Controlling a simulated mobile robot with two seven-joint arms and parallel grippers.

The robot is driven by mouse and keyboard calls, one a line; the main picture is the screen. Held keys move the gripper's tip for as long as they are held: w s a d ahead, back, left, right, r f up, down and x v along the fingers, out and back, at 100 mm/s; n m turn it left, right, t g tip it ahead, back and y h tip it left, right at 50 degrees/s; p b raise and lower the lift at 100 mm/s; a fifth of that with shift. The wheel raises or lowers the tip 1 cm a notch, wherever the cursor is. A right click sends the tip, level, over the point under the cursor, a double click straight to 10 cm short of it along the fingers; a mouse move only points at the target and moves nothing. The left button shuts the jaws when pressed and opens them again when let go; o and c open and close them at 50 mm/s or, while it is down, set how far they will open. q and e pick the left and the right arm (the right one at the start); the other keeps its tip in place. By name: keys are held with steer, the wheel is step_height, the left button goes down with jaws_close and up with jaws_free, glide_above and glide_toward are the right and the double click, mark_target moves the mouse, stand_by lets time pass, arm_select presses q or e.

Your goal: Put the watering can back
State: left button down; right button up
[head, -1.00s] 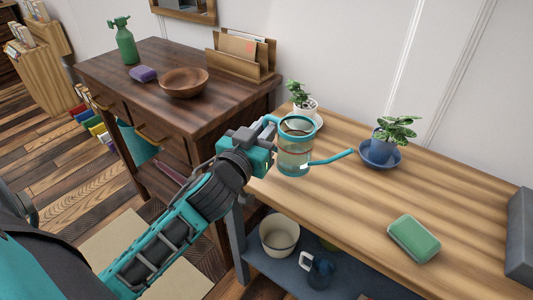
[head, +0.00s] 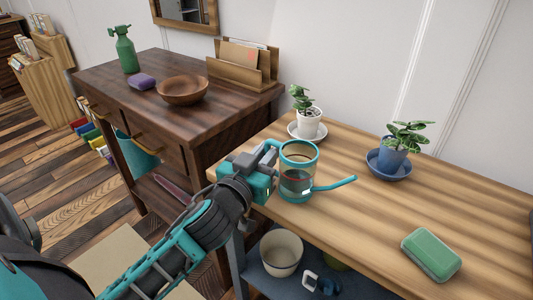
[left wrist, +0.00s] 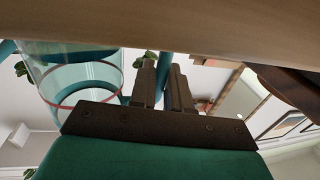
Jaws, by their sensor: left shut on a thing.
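The watering can (head: 298,183) is clear-walled with teal rims, a teal handle and a long teal spout pointing right. It is upright at the left end of the light wooden table (head: 370,235). My left gripper (head: 269,158) is shut on its handle from the left. In the left wrist view, the clear body of the can (left wrist: 78,80) shows left of the dark fingers (left wrist: 162,84) of my left gripper. I cannot tell whether its base touches the tabletop. My right gripper is out of view.
A potted plant (head: 308,124) on a white saucer stands behind the can; another plant in a blue pot (head: 394,156) stands right. A dark desk (head: 225,105) adjoins left. A shelf below holds a cream pot (head: 281,253).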

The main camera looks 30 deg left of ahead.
arm_select(q)
steer(key=c, duration=1.1)
jaws_free()
steer(key=shift+r, duration=0.2)
steer(key=shift+s+f, duration=0.15)
steer(key=shift+s, duration=0.1)
steer(key=shift+s+d, duration=0.2)
steer(key=shift+s, duration=1.7)
steer(key=shift+s+d, duration=0.25)
steer(key=shift+s, duration=1.65)
steer(key=shift+s+d, duration=0.2)
steer(key=shift+s, duration=1.7)
